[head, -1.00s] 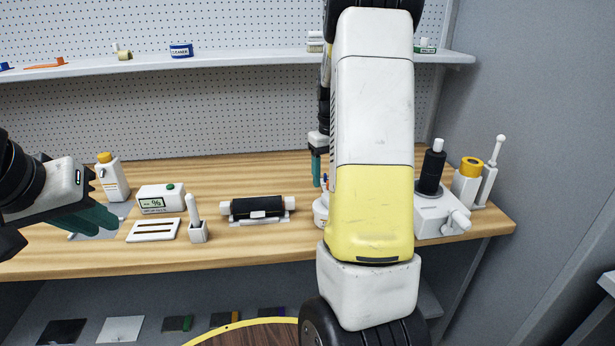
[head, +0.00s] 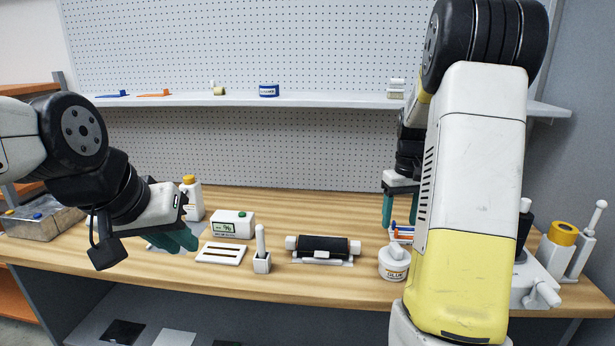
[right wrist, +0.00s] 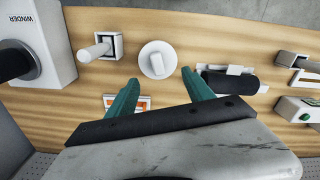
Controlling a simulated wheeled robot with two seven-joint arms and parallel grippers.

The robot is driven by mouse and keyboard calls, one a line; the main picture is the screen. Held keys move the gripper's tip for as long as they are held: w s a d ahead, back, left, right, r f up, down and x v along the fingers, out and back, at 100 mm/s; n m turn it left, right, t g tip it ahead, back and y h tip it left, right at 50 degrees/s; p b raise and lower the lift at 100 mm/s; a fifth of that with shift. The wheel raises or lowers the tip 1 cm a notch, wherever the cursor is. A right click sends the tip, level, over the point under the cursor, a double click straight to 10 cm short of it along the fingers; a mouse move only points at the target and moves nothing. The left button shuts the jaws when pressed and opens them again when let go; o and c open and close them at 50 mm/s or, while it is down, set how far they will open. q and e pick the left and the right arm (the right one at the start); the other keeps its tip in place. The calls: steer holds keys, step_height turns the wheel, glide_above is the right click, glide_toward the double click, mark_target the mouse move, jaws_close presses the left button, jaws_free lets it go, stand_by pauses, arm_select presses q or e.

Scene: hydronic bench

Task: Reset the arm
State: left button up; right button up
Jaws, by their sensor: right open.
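My right arm, white and yellow, stands large in the head view and partly hides its own gripper (head: 400,205). That gripper points down over the back of the bench, beside a small rack with blue and orange pieces (head: 402,232). In the right wrist view its two teal fingers (right wrist: 160,76) are apart with nothing between them. A round white jar (right wrist: 157,60) lies just beyond the fingertips; it also shows in the head view (head: 393,262).
On the wooden bench (head: 330,288) stand a yellow-capped bottle (head: 194,202), a display box (head: 233,224), a slotted white plate (head: 221,253), an upright holder (head: 262,262) and a black roller (head: 323,247). The winder (right wrist: 25,40) is at right. A shelf (head: 330,100) runs behind.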

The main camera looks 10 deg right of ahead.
steer(key=s+a+r+t+y, duration=0.2)
steer(key=s+a+r+t, duration=0.1)
steer(key=s+a+r, duration=0.8)
steer(key=s+a+r+t, duration=0.1)
steer(key=s+a+t, duration=0.2)
steer(key=s+a, duration=0.5)
steer(key=shift+s, duration=0.9)
steer(key=shift+a, duration=0.1)
